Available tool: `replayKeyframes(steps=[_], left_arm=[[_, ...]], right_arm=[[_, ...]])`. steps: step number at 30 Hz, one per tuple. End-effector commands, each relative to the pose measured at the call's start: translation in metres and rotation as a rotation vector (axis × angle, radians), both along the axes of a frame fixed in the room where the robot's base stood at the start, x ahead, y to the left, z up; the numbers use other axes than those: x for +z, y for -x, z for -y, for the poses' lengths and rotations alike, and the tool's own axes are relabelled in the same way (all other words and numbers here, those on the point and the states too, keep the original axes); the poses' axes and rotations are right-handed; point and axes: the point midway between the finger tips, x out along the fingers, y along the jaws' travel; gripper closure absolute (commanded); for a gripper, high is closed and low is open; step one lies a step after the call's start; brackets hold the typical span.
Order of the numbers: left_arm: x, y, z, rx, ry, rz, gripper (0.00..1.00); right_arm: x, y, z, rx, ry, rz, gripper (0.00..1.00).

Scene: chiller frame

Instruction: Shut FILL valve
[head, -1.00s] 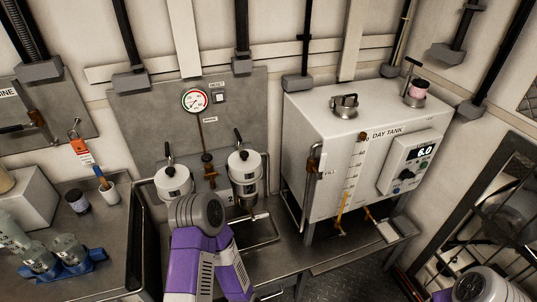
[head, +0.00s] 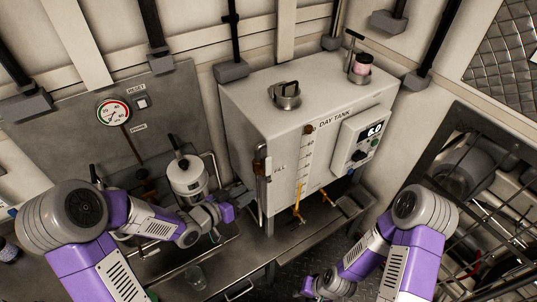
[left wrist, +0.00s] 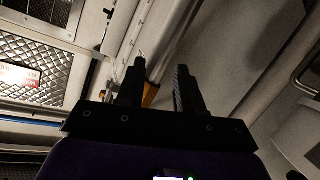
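The white DAY TANK (head: 240,105) stands in the middle of the head view. The FILL valve (head: 262,165) is on an upright pipe at its left front edge, beside the FILL label (head: 280,168). A metal handle with a brown part stands roughly upright there. My left gripper (head: 243,196) is just left of and below this valve, apparently short of it. In the left wrist view its two dark fingers (left wrist: 162,88) are apart with nothing clearly held; a small orange part shows behind them. My right arm enters at the lower right; its gripper cannot be made out.
A filter canister (head: 188,178) stands close left of my left gripper. A sight gauge (head: 305,160) and yellow levers (head: 298,208) are on the tank front. A digital box (head: 362,138) is at its right. A caged machine (head: 480,170) stands at the far right.

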Motion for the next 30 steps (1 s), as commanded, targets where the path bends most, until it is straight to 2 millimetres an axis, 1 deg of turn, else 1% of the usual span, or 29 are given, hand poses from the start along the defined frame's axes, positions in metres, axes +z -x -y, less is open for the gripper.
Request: replayKeyframes(steps=[1,3,6,9,11,14,21,24,30], left_arm=[[0.040,-0.001,0.000,-0.049,-0.002,0.112,0.64],[0.077,0.005,0.003,-0.123,-0.004,0.227,0.64],[0.111,0.017,0.008,-0.208,-0.010,0.338,0.64],[0.128,0.024,0.011,-0.261,-0.016,0.394,0.64],[0.132,0.026,0.015,-0.278,-0.016,0.409,0.64],[0.132,0.022,0.024,-0.288,-0.016,0.416,0.64],[0.131,-0.001,0.055,-0.287,-0.015,0.413,0.64],[0.132,-0.009,0.065,-0.285,-0.016,0.414,0.64],[0.132,-0.016,0.074,-0.283,-0.017,0.412,0.64]], right_arm=[[0.007,0.000,0.000,0.000,0.000,0.001,0.61],[0.010,-0.001,0.000,0.000,0.000,0.001,0.61],[0.013,-0.001,0.000,0.000,0.000,0.001,0.61],[0.015,-0.001,0.000,0.000,0.000,0.001,0.61],[0.014,-0.001,0.000,0.000,0.000,0.001,0.61],[0.012,0.000,0.000,0.000,0.000,0.001,0.61],[0.005,-0.001,0.000,0.000,0.000,0.001,0.61],[0.003,-0.001,0.000,0.000,0.000,0.001,0.61],[0.002,-0.001,0.000,0.000,0.000,0.001,0.61]])
